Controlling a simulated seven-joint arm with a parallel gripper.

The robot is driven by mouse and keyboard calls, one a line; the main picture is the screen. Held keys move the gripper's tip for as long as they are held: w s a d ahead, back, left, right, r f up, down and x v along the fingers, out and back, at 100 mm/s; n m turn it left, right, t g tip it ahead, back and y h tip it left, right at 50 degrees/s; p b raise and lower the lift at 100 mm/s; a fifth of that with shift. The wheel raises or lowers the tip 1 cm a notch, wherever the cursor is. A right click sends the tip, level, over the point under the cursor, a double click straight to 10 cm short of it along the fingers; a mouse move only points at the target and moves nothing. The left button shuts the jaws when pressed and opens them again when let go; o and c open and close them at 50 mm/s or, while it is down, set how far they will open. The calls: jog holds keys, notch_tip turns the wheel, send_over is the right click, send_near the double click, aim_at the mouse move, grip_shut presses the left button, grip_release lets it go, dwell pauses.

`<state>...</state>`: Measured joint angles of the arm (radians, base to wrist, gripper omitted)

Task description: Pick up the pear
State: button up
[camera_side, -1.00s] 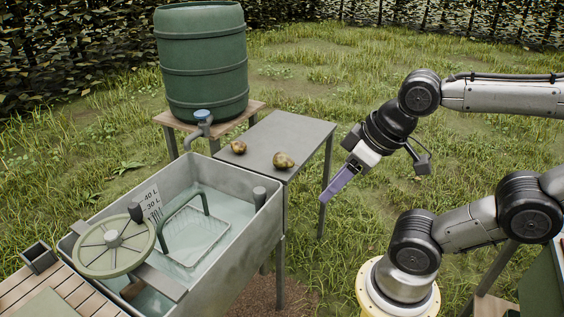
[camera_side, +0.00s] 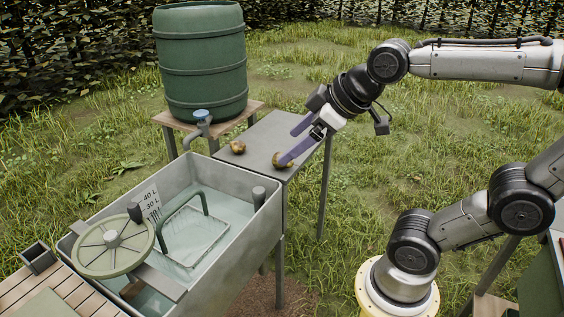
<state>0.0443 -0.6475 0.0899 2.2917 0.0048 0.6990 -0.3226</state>
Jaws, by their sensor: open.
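Two brownish-green pears lie on the grey side table. One pear (camera_side: 237,147) is near the table's left edge, by the barrel's tap. Nothing shows between the fingers that is clearly held.
The grey table (camera_side: 262,138) stands beside a metal trough (camera_side: 245,235) of water with a wire basket (camera_side: 193,238) and a handwheel (camera_side: 114,236). A green barrel (camera_side: 203,65) with a blue tap (camera_side: 202,115) stands behind. Open grass lies to the right.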

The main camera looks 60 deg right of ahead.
jog(key=w+d+h, duration=0.1)
jog(key=w+d, duration=0.4)
jog(key=w, duration=0.3)
jog(key=m+g+h, duration=0.2)
jog(key=m+g, duration=0.1)
jog(key=g, duration=0.1)
send_over(287, 165)
jog(key=s+a, duration=0.2)
jog(key=s, duration=0.2)
notch_tip(287, 165, down, 20)
jog(key=x, duration=0.4)
jog(key=w+x, duration=0.1)
jog(key=x, duration=0.3)
jog(key=shift+a+r, duration=0.1)
jog(key=shift+w+x, duration=0.15)
jog(key=shift+x, duration=1)
jog(key=shift+w+x, duration=0.15)
jog(key=shift+x, duration=1)
jog(key=shift+r, duration=0.15)
jog(key=shift+c, duration=0.2)
jog(key=c, duration=1.1)
